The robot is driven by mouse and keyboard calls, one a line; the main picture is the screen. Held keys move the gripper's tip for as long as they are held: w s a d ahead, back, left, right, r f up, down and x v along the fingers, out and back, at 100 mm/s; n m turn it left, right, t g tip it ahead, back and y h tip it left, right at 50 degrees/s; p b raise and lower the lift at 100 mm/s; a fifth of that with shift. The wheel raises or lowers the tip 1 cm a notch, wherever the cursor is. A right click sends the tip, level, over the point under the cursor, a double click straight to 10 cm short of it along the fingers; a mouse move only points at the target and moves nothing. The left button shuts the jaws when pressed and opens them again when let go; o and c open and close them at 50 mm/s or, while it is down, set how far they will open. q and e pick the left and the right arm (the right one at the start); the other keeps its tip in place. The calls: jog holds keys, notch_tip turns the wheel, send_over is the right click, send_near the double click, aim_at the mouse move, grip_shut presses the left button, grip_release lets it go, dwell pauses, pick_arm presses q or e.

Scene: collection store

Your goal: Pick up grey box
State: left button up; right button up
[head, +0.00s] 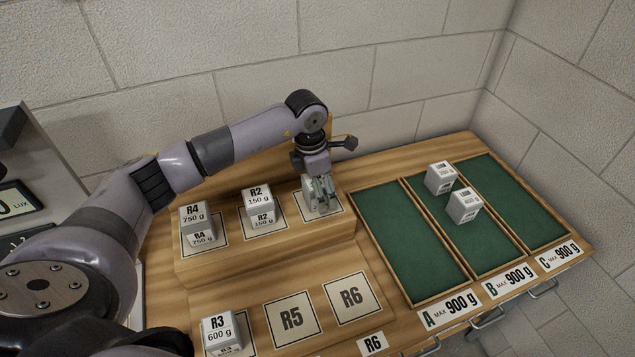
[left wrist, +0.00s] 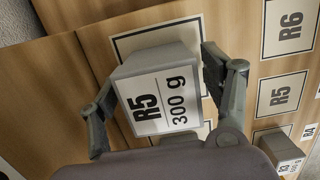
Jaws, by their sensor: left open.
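A grey box with a white "R5 300 g" label (left wrist: 158,88) fills the middle of the left wrist view. In the head view this box (head: 308,188) stands on the right-hand place of the raised wooden step, partly hidden by my gripper. My left gripper (head: 322,194) reaches down over it. In the left wrist view my left gripper (left wrist: 160,70) is open, with one finger on each side of the box. Other grey boxes are R4 (head: 196,222), R2 (head: 258,207) and R3 (head: 220,332). My right gripper is not in view.
R2 stands left of my gripper on the same step. The R5 card (head: 292,318) and R6 card (head: 352,297) in front are bare. Tray A (head: 405,240) is empty. A block wall (head: 400,60) rises behind.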

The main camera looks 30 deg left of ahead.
pick_arm(q)
jog(key=shift+f, duration=0.45)
jog(key=shift+c, duration=0.2)
jog(key=c, duration=1.5)
